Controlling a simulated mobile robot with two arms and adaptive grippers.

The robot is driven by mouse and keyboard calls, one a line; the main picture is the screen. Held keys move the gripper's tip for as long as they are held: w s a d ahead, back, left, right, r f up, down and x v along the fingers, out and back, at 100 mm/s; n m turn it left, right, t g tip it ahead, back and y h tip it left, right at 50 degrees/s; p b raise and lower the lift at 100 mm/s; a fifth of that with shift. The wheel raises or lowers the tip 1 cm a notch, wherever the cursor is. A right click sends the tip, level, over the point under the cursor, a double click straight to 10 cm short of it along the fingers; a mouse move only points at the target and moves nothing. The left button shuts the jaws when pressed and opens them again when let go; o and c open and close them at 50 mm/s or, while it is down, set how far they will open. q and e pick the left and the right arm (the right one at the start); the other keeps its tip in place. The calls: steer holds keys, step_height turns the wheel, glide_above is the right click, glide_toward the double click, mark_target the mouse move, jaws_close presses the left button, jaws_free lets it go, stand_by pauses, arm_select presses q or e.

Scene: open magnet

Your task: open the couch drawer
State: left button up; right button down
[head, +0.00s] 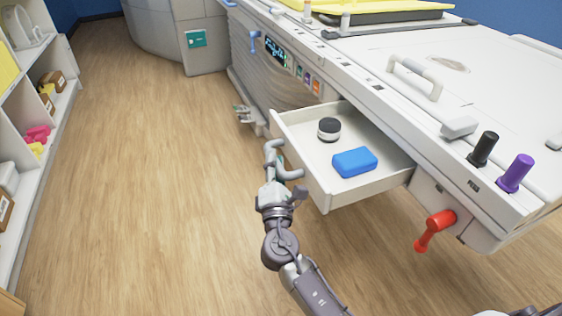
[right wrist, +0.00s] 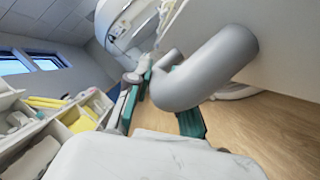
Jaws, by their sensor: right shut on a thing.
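The couch drawer (head: 322,190) is pulled out from the side of the white couch (head: 460,130), with its inside showing. A black and white round object (head: 329,129) and a blue block (head: 355,162) lie in it. The thick grey drawer handle (right wrist: 210,68) is large in the right wrist view, with green finger parts beside it. My right gripper (head: 279,166) is shut on this handle at the drawer's front, and the fingers partly hide it in the head view. My left gripper is not in view.
A red lever (head: 434,230) sticks out of the couch below the drawer's right side. Black (head: 483,149) and purple (head: 516,173) knobs stand on the couch edge. Shelves (head: 35,130) line the left side. The wooden floor (head: 160,180) between is clear.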

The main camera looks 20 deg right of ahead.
steer(key=c, duration=1)
jaws_free()
steer(key=v, duration=1.2)
